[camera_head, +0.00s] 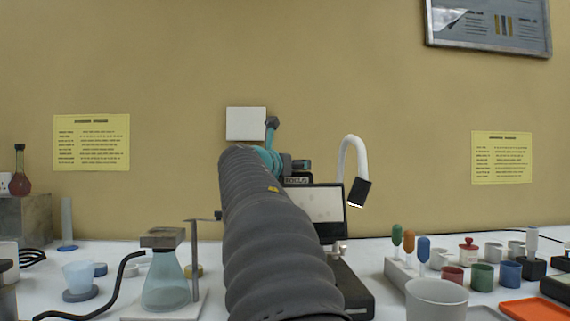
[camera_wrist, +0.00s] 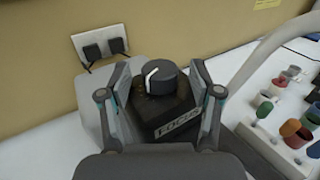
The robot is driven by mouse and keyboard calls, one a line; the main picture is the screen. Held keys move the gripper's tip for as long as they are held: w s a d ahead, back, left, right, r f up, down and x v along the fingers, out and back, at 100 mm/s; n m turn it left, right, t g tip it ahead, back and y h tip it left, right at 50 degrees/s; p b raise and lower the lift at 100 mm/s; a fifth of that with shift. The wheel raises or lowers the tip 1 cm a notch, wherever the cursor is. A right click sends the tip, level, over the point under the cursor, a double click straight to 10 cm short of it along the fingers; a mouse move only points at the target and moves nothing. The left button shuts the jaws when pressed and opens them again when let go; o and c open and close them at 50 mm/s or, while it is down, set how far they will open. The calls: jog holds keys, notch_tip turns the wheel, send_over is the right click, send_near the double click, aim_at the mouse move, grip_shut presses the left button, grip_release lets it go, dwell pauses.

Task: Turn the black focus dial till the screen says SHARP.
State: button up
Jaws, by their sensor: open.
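The black focus dial (camera_wrist: 160,79) shows in the wrist view, round with a white pointer line toward its left side. It sits on a dark box with a pale label (camera_wrist: 178,128) on its front. My gripper (camera_wrist: 160,72) is open, with one finger on each side of the dial. Gaps show between the fingers and the dial, and I see no contact. In the head view my arm hides much of the dial area. The pale screen (camera_head: 318,204) stands behind my arm, partly covered by it, and no text on it is readable.
A white curved lamp (camera_head: 352,150) with a black head hangs right of the screen. A rack with coloured-handled tools (camera_head: 402,274) and several cups stand farther right. A glass flask (camera_head: 166,282) stands on the left. A wall plate with two black plugs (camera_wrist: 101,49) is behind the dial.

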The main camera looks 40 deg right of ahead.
jog(key=shift+w+d, duration=0.2)
jog(key=shift+d, duration=0.45)
jog(key=c, duration=1.2)
jog(key=shift+o, duration=0.2)
jog(key=shift+w+m+g, duration=0.1)
jog(key=shift+m+g, duration=0.2)
jog(key=shift+g, duration=0.1)
jog(key=m+g+h, duration=0.1)
jog(key=m+g, duration=0.1)
jog(key=g, duration=0.1)
jog(key=shift+w+g+p, duration=0.1)
jog(key=shift+g+p, duration=0.3)
jog(key=shift+m+g, duration=1.7)
jog(key=shift+g, duration=0.6)
